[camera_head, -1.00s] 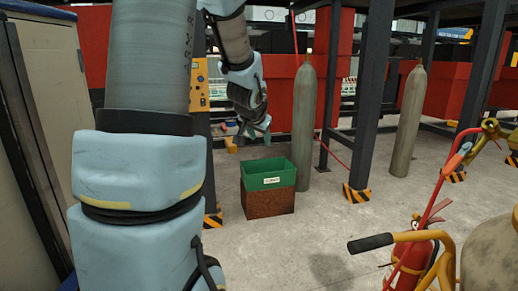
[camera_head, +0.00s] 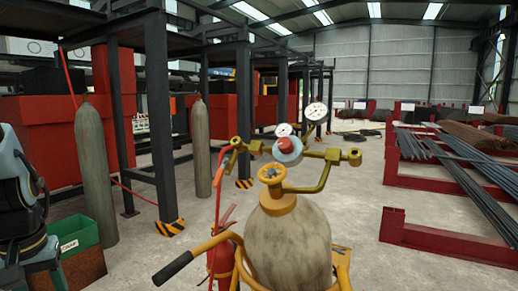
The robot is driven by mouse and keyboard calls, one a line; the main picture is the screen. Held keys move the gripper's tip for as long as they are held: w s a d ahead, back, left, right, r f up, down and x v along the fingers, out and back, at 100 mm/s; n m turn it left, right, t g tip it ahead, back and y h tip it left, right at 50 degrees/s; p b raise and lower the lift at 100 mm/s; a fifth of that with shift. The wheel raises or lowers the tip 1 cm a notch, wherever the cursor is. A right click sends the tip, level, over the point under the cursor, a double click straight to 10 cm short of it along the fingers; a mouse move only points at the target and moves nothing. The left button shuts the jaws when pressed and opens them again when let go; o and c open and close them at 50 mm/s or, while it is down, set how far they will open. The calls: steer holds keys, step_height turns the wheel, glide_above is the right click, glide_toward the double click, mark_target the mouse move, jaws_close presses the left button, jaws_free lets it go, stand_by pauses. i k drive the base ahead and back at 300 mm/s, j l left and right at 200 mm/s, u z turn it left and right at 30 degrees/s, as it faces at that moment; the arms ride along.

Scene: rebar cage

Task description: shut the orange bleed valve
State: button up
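A tan gas cylinder (camera_head: 290,245) stands upright in the front centre, in a yellow-handled cart. On its top is an orange-yellow handwheel (camera_head: 271,173). Behind it is a regulator with a red and blue knob (camera_head: 287,149) and two round gauges (camera_head: 316,112). Brass fittings stick out on both sides, one at the right (camera_head: 354,157) and one at the left (camera_head: 236,143). I cannot tell for certain which part is the bleed valve, or its state. My gripper (camera_head: 42,255) shows partly at the lower left edge, well apart from the cylinder; its fingers are unclear.
A fire extinguisher (camera_head: 222,262) and the cart's black-gripped handle (camera_head: 173,268) stand left of the cylinder. A green bin (camera_head: 78,235) and a grey cylinder (camera_head: 97,175) are at the left. Red racks with rebar (camera_head: 440,180) stand right. The floor between is clear.

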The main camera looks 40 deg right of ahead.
mark_target(219, 174)
steer(key=z, duration=1.1)
